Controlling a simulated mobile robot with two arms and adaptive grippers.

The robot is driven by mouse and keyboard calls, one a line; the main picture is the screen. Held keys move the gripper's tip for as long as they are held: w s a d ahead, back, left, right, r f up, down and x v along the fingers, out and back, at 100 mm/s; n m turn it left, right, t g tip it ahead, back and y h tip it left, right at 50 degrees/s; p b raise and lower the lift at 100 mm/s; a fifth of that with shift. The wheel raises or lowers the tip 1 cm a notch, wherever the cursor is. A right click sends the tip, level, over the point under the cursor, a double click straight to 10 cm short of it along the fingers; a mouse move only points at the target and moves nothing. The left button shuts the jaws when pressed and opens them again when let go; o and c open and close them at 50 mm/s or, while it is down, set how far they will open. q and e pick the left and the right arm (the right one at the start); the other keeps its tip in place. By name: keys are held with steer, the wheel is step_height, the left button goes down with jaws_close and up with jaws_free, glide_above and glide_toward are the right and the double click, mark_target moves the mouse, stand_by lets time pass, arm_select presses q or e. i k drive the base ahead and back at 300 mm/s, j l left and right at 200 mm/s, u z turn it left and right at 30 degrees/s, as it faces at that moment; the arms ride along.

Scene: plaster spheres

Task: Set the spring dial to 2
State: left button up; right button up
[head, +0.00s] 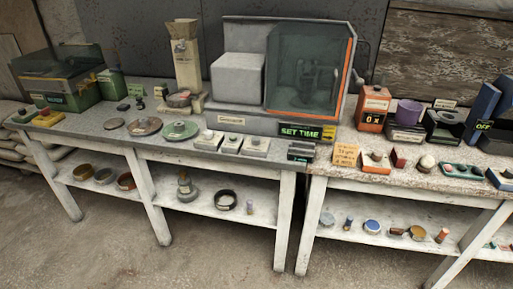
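No dial can be read as the spring dial at this size. An orange box with a dark knob (375,165) sits on the right table, beside a tan note (346,154) with writing too small to read. An orange device (373,112) behind it shows a small "0 x" plate. Neither of my grippers is in view.
A large grey machine with an orange-framed window (308,70) and a "SET TIME" display (300,132) stands at the back. Lower shelves (215,201) hold small items. Floor in front is clear.

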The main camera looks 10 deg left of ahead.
mark_target(255, 140)
steer(key=i+l+u, duration=0.15)
steer(key=u, duration=0.2)
steer(key=i+l+u, duration=0.25)
steer(key=u, duration=0.15)
